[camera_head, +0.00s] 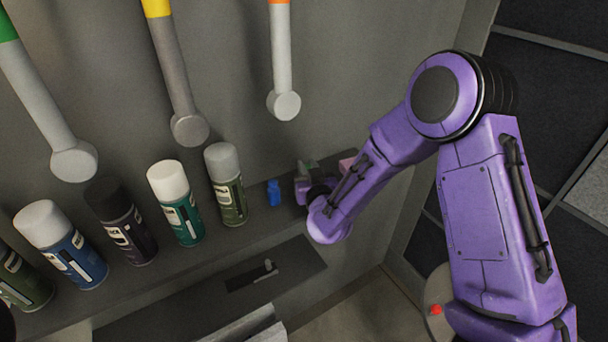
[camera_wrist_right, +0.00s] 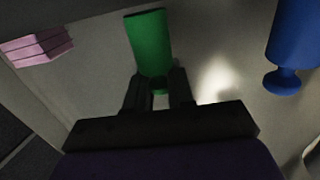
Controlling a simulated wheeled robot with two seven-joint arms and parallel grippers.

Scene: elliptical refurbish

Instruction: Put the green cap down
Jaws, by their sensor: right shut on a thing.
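The green cap (camera_wrist_right: 149,43) is a green cylinder held between the two dark fingers of my right gripper (camera_wrist_right: 160,92), in the right wrist view. In the head view my right gripper (camera_head: 308,186) is at the right end of the grey shelf (camera_head: 150,268), at the end of my purple arm. The gripper is small and dark there, and the cap is hard to make out. I cannot tell whether the cap touches the shelf. My left gripper is not in view.
A blue object (camera_head: 274,193) stands just left of my right gripper; it also shows in the wrist view (camera_wrist_right: 292,45). A pink block (camera_head: 347,166) is on its other side. Several spray cans, one being green (camera_head: 226,185), line the shelf. Handles with coloured ends hang above.

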